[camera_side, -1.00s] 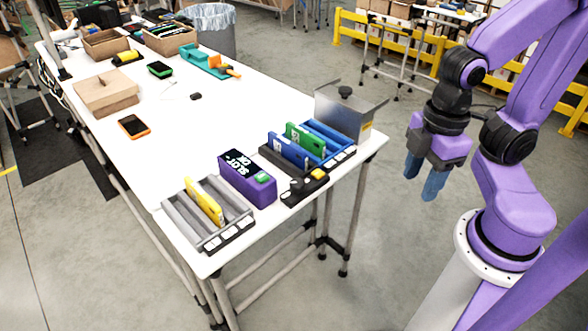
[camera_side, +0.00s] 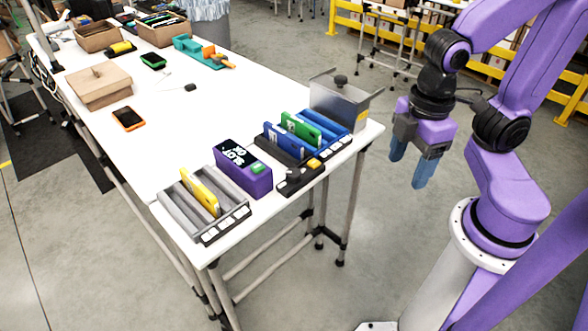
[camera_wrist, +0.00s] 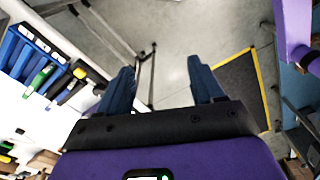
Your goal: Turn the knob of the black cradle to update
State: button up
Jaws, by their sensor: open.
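The black cradle (camera_side: 264,147) stands near the right front of the white table, with a blue upright card (camera_side: 289,142) in it. A yellow knob (camera_side: 314,163) sits on its black front panel (camera_side: 297,180). The same knob shows at the left of the wrist view (camera_wrist: 80,73). My gripper (camera_side: 408,168) hangs in the air off the table's right end, fingers pointing down, well apart from the cradle. Its two blue fingers are spread and empty, also in the wrist view (camera_wrist: 160,78).
A purple box (camera_side: 243,175) with a display stands left of the black cradle, beside a grey cradle (camera_side: 175,211) holding a yellow card. A blue cradle (camera_side: 330,136) with a green card stands right, before a metal box (camera_side: 340,106). Free air lies between gripper and table.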

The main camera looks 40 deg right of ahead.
jog(key=w+a+r+n, duration=0.15)
jog(key=w+a, duration=0.25)
jog(key=w, duration=0.8)
jog(key=n, duration=0.4)
send_over(294, 172)
jog(key=f, duration=0.1)
notch_tip(294, 172, down, 17)
jog(key=shift+r, duration=0.15)
jog(key=c, duration=1.1)
